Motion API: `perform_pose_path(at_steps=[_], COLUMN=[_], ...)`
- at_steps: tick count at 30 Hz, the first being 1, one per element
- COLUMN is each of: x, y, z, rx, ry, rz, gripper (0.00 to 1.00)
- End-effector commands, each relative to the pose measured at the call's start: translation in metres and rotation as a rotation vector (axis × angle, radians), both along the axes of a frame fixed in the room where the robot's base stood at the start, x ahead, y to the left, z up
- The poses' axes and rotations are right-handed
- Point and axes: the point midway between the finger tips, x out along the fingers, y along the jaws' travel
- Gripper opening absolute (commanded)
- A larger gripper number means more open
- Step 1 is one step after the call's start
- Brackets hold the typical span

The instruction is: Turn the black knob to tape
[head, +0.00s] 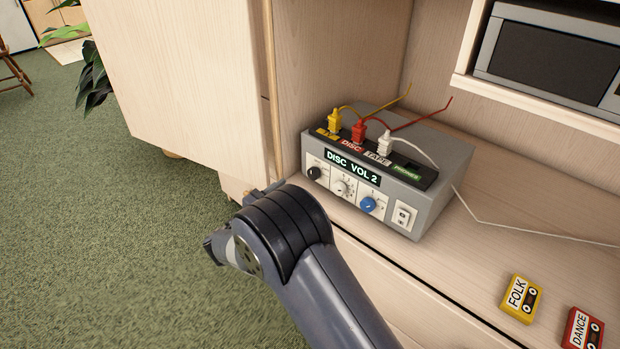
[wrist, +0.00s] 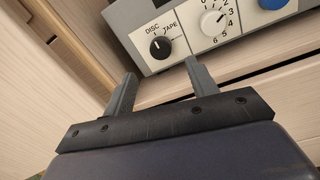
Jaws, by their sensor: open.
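The grey audio box (head: 432,207) stands on the shelf, and its display (head: 352,168) reads "DISC VOL 2". The black knob (head: 314,173) is at the left end of its front panel. In the wrist view the black knob (wrist: 160,47) sits below the labels DISC and TAPE, and its white mark appears to point toward DISC. My gripper (wrist: 160,72) is open and empty. Its two fingers are apart, short of the panel and below the knob, with the knob seen between them. In the head view my arm hides most of the gripper.
A white dial (head: 342,188), a blue knob (head: 368,205) and a rocker switch (head: 404,214) lie right of the black knob. Yellow, red and white plugs stand on top of the box. The folk cassette (head: 521,298) and dance cassette (head: 582,330) lie on the shelf. A cabinet side (head: 190,70) rises at left.

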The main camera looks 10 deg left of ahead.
Motion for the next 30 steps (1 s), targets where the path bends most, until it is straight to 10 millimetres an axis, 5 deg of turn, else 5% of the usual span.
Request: perform_pose_path(at_steps=[12,24,30], x=[0.062,0.07,0.07], y=[-0.033,-0.036,-0.036], z=[-0.002,0.0,0.0], rx=[0.002,0.001,0.001], ry=[0.001,0.001,0.002], rz=[-0.003,-0.002,-0.002], gripper=[0.55,0.55,0.39])
